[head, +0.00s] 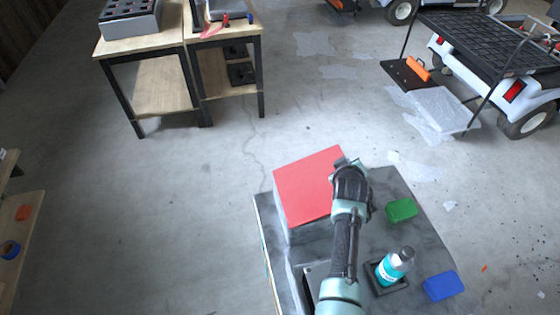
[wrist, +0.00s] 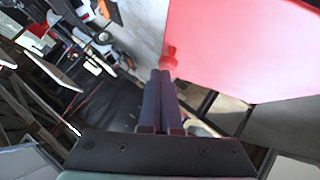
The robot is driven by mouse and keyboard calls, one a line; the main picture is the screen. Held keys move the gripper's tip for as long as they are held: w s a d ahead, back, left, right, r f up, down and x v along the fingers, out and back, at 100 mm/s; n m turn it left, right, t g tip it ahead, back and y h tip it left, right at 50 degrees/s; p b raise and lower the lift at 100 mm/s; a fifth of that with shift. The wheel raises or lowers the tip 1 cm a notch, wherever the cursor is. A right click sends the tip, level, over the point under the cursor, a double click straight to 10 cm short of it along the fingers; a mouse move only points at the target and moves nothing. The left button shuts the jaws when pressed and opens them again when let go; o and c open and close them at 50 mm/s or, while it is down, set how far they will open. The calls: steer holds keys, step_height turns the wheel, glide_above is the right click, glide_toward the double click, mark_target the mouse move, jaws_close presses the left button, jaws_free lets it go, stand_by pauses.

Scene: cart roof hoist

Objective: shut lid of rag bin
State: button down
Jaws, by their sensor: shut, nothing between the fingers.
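The rag bin is a grey box (head: 303,234) with a red lid (head: 306,186), in the lower middle of the head view. The lid covers the top opening from this angle; I cannot tell whether it lies flush or is tilted. In the wrist view the lid (wrist: 245,50) fills the upper right, and a small red knob (wrist: 170,56) shows just past my fingertips. My gripper (head: 345,163) is at the lid's far right edge, with its fingers (wrist: 163,76) shut and empty. Whether the fingertips touch the knob is unclear. My arm hides the bin's right side.
The bin stands on a dark grey top (head: 400,290). To its right are a green block (head: 401,210), a teal bottle (head: 390,268) in a black tray (head: 376,285), and a blue block (head: 443,286).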

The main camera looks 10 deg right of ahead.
steer(key=shift+y, duration=0.4)
steer(key=f+b, duration=0.1)
steer(key=d+f+b, duration=0.2)
steer(key=f, duration=0.1)
steer(key=shift+f+b, duration=0.1)
steer(key=shift+b, duration=0.2)
steer(key=f+b, duration=0.1)
steer(key=d+f+b, duration=0.1)
steer(key=b, duration=0.1)
steer(key=shift+f+b, duration=0.2)
steer(key=shift+b, duration=0.1)
steer(key=shift+s+f, duration=0.15)
steer(key=shift+f, duration=0.05)
steer(key=shift+r, duration=0.15)
steer(key=shift+r+p, duration=0.3)
steer(key=shift+p, duration=0.05)
steer(key=r, duration=0.1)
steer(key=r+p, duration=0.2)
steer(key=shift+w+r, duration=0.25)
steer(key=shift+w, duration=0.05)
steer(key=shift+s+d+r, duration=0.1)
steer(key=shift+s+r, duration=1.05)
steer(key=shift+s, duration=0.1)
steer(key=shift+s+r, duration=2.4)
steer(key=shift+r, duration=0.2)
